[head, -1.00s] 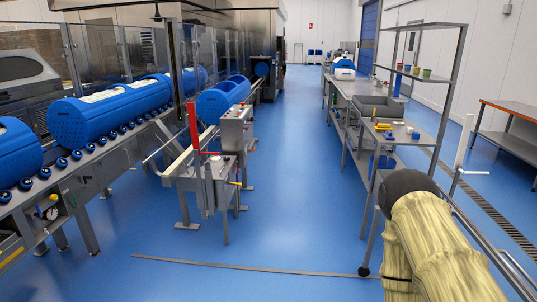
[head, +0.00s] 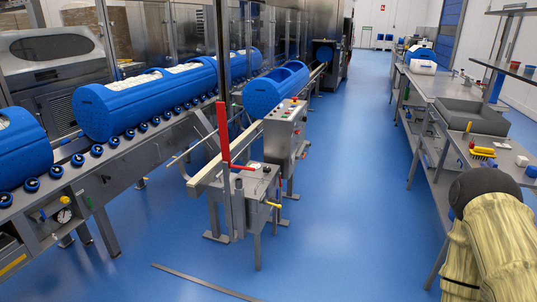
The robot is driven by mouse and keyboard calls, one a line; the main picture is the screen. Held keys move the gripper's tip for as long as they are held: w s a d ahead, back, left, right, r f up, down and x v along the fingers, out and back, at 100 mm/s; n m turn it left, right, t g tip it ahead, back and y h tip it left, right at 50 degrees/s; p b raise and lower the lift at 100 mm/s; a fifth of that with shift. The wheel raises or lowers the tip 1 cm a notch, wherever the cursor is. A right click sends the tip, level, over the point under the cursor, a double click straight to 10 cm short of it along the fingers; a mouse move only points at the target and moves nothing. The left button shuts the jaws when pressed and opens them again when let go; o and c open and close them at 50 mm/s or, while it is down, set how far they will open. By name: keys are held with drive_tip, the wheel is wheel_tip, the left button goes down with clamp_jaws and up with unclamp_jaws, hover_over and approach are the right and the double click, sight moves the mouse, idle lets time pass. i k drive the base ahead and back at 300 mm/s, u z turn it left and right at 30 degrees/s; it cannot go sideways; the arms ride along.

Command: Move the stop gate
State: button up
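What looks like the stop gate is a red upright bar with a short red arm (head: 223,132), in the middle of the head view. It stands at a grey steel stand (head: 244,192) beside the end of a pale rail (head: 222,158). The red bar is upright and its short arm points right. Nothing of mine touches it. My arm, in a pale yellow cover with a dark rounded end, shows at the lower right. My gripper is not in view, so its state is hidden.
Blue tubs (head: 150,98) lie along a roller conveyor (head: 110,170) at left. Another tub (head: 275,88) sits behind the control box (head: 286,130). The blue floor (head: 345,190) between is clear.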

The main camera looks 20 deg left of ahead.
sight(223, 121)
drive_tip(key=i, duration=1.65)
drive_tip(key=u, duration=1.65)
